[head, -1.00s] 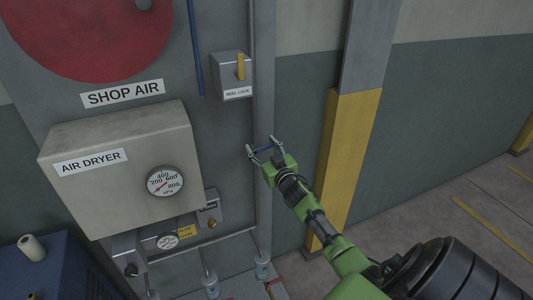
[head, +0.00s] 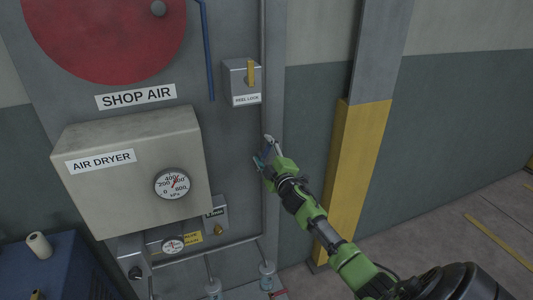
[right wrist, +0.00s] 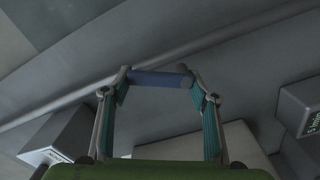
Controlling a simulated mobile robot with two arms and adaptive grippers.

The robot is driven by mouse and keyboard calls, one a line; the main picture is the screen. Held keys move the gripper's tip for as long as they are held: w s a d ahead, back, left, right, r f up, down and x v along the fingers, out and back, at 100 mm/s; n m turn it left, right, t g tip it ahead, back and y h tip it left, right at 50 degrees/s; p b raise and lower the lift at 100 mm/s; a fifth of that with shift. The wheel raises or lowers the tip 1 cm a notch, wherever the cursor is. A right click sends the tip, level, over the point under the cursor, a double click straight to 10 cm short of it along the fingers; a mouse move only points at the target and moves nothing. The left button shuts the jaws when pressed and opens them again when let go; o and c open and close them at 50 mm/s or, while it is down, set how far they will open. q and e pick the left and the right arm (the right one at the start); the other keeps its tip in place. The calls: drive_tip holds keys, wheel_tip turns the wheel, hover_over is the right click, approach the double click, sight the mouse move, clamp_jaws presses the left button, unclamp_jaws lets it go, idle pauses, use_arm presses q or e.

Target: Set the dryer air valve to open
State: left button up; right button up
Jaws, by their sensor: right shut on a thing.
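My right gripper (head: 267,153) is at the right edge of the grey panel, below the reel lock box. It is shut on a blue bar-shaped handle (head: 260,160). In the right wrist view the blue handle (right wrist: 158,79) spans between the two fingertips. The handle's mount and any label for it are hidden or too small to tell. The beige box labelled AIR DRYER (head: 130,190) is left of the gripper, with a round kPa gauge (head: 172,184) on its front. The gauge's red needle points up and to the right. My left gripper is out of view.
The reel lock box (head: 241,82) with a yellow lever is above the gripper. A small timer box (head: 215,215) and a small gauge (head: 173,245) sit below the dryer. A yellow-grey column (head: 357,150) stands to the right. Pipes (head: 205,252) run below.

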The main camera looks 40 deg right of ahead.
drive_tip(key=n, duration=0.2)
drive_tip(key=a+n, duration=0.1)
drive_tip(key=n, duration=0.2)
drive_tip(key=shift+w+a+b, duration=0.2)
drive_tip(key=shift+b, duration=0.1)
drive_tip(key=shift+n, duration=0.4)
drive_tip(key=o, duration=1.6)
drive_tip(key=shift+f, duration=0.1)
drive_tip(key=v, duration=1.2)
